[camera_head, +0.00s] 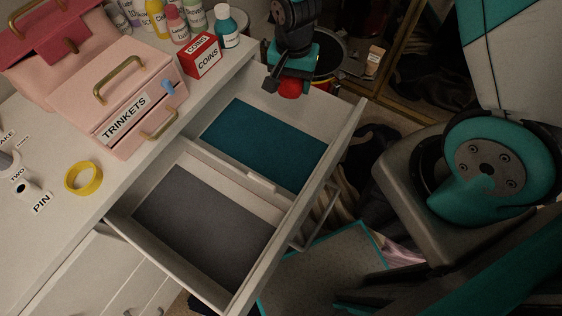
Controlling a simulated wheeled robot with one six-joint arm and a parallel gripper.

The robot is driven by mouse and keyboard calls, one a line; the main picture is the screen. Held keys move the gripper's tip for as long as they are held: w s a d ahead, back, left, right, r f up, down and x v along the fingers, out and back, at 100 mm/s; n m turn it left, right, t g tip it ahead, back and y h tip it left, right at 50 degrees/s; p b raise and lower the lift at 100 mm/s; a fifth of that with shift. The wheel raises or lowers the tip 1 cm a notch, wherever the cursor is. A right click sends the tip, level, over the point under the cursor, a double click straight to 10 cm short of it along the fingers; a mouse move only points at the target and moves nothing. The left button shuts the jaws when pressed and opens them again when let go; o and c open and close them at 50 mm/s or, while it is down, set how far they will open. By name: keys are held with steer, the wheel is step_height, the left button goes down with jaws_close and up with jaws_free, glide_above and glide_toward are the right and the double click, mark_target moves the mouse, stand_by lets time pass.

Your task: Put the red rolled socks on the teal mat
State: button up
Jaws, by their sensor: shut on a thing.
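My gripper (291,74) is at the top centre, shut on the red rolled socks (291,89). Only the lower part of the socks shows below the jaws; the rest is hidden by the gripper. The teal mat (262,143) lies flat in the far compartment of the open drawer, and its visible surface is bare. In the picture the gripper and socks appear above the drawer's far end, beyond the mat's upper edge. I cannot tell their exact height.
A divider (232,166) separates the teal mat from a grey mat (205,224) in the near compartment. On the dresser stand a pink trinkets box (128,110), a red coins box (202,57), several bottles and yellow tape (83,178). A dark bin (330,55) is behind the gripper.

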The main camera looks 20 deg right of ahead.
mark_target(281, 151)
steer(key=a+f+m+b, duration=0.1)
steer(key=f+b, duration=0.1)
steer(key=f, duration=0.6)
steer(key=a+f+m+b, duration=0.1)
steer(key=f+b, duration=0.2)
steer(key=f, duration=0.6)
steer(key=s+a+f+m+b, duration=0.1)
steer(key=f+b, duration=0.1)
steer(key=f, duration=0.6)
steer(key=shift+f+b, duration=0.15)
steer(key=shift+b, duration=0.15)
steer(key=shift+f, duration=0.15)
steer(key=shift+f, duration=0.15)
steer(key=o, duration=0.9)
